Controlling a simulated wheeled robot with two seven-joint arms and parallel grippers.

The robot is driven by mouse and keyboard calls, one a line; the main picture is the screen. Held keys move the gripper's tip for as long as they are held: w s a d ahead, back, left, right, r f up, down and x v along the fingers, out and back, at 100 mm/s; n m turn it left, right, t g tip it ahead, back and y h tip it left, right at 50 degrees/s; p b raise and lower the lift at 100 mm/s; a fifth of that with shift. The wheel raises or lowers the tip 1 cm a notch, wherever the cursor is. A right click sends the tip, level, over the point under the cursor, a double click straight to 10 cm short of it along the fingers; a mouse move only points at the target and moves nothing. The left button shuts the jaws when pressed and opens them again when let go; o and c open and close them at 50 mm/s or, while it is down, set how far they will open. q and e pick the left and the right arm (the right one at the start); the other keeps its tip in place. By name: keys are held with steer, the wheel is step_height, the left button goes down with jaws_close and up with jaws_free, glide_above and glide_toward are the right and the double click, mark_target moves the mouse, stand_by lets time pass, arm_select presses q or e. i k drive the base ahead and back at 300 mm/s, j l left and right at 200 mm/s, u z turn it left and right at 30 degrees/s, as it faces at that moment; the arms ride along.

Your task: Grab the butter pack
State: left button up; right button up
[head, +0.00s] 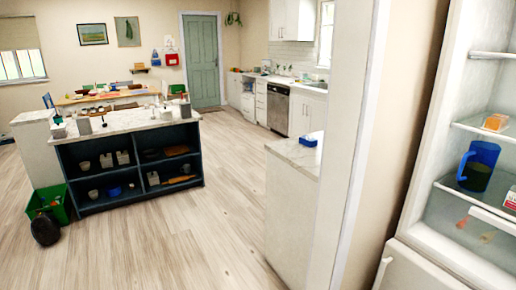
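An open fridge (421,222) stands at the right edge of the head view. A small orange and pale pack (495,122) lies on its middle shelf; it may be the butter pack, but it is too small to read. Neither of my grippers is in view.
A wall edge (352,150) and a white-topped counter (297,152) stand left of the fridge. A dark island (128,122) with shelves stands at the left, with a green bin (47,202) beside it. The wooden floor (190,235) between is clear.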

mark_target(307, 141)
steer(key=i+j+u, duration=0.15)
steer(key=i+u, duration=0.3)
steer(key=i, duration=0.55)
steer(key=i+l+u, duration=0.2)
steer(key=i+u, duration=0.2)
steer(key=i, duration=0.6)
steer(key=i+z, duration=0.75)
steer(key=i, duration=0.2)
steer(key=i+j+z, duration=0.35)
steer(key=i+l+z, duration=0.1)
steer(key=i+z, duration=0.35)
steer(key=i+j+z, duration=0.1)
steer(key=i+z, duration=0.3)
steer(key=i, duration=0.25)
